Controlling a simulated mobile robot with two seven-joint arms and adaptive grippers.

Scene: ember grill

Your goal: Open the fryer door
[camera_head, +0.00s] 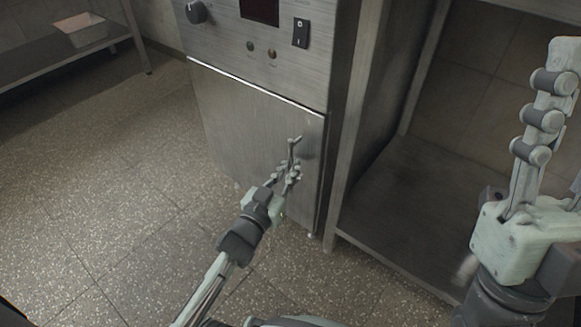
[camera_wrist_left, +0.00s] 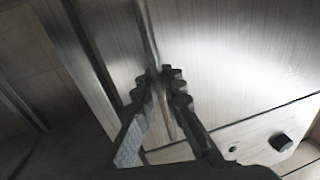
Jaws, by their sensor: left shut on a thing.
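The fryer door (camera_head: 240,125) is the brushed-metal panel on the lower front of the fryer. It looks shut or nearly so, with a bright line along its top edge. Its slim upright handle (camera_head: 296,139) is near the door's right edge. My left gripper (camera_head: 291,163) is at the handle, its fingers closed on it. In the left wrist view the handle (camera_wrist_left: 149,35) runs down between the two fingertips (camera_wrist_left: 163,75). The fingers hide part of the handle. My right gripper (camera_head: 550,90) is raised at the right edge, away from the door and partly cut off.
The fryer's control panel (camera_head: 255,45) with a knob (camera_head: 196,12) and a black switch (camera_head: 301,33) is above the door. An open metal shelf unit (camera_head: 410,200) stands close on the right. Tiled floor (camera_head: 120,190) is clear in front and left. A low table (camera_head: 75,55) stands back left.

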